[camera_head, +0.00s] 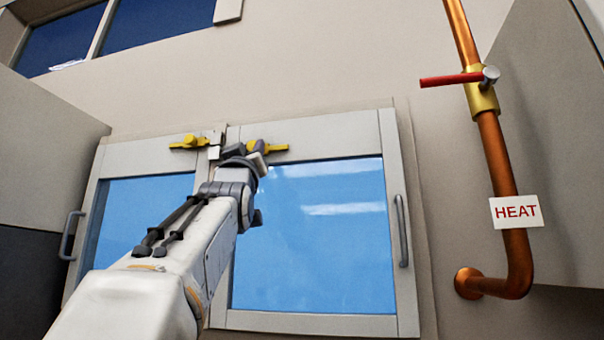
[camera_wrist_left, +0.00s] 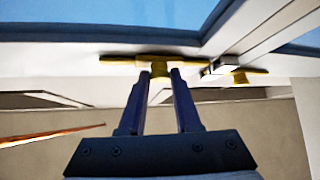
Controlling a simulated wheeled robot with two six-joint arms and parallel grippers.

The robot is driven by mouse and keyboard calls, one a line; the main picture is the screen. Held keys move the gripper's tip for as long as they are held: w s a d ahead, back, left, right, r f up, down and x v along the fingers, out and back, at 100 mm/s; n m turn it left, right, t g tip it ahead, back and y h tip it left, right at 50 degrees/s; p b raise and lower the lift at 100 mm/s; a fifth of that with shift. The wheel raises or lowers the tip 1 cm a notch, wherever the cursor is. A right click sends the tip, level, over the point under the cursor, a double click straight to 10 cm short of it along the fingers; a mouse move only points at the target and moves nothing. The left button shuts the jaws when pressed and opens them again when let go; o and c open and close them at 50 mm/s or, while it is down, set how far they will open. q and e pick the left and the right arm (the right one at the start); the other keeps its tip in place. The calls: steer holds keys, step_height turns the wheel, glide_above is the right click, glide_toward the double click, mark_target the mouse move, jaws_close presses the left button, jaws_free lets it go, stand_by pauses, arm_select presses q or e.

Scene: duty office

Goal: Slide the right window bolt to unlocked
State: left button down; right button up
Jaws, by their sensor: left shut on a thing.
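The right window bolt (camera_head: 276,148) is a yellow bar on the top rail of the right window sash. My left gripper (camera_head: 256,150) reaches up to it and covers its middle. In the left wrist view the bolt (camera_wrist_left: 120,58) runs across above the fingers. Its yellow knob (camera_wrist_left: 159,70) sits between the fingertips of my left gripper (camera_wrist_left: 160,76), which is shut on it. The left window bolt (camera_head: 189,142) is a similar yellow piece on the left sash and also shows in the left wrist view (camera_wrist_left: 239,77). My right gripper is out of view.
A copper pipe (camera_head: 497,155) with a red-handled valve (camera_head: 452,80) and a HEAT sign (camera_head: 516,211) runs down the right wall. Grey handles (camera_head: 401,230) (camera_head: 71,235) stand out from the sashes. Grey cabinets or panels flank the window.

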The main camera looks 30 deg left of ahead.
arm_select(q)
steer(key=shift+d, duration=0.1)
steer(key=c, duration=0.7)
jaws_free()
steer(key=shift+w, duration=0.1)
steer(key=shift+o, duration=0.5)
steer(key=shift+d, duration=0.2)
steer(key=b+v, duration=0.8)
steer(key=v, duration=0.2)
steer(key=shift+s+f, duration=0.2)
steer(key=shift+s, duration=0.05)
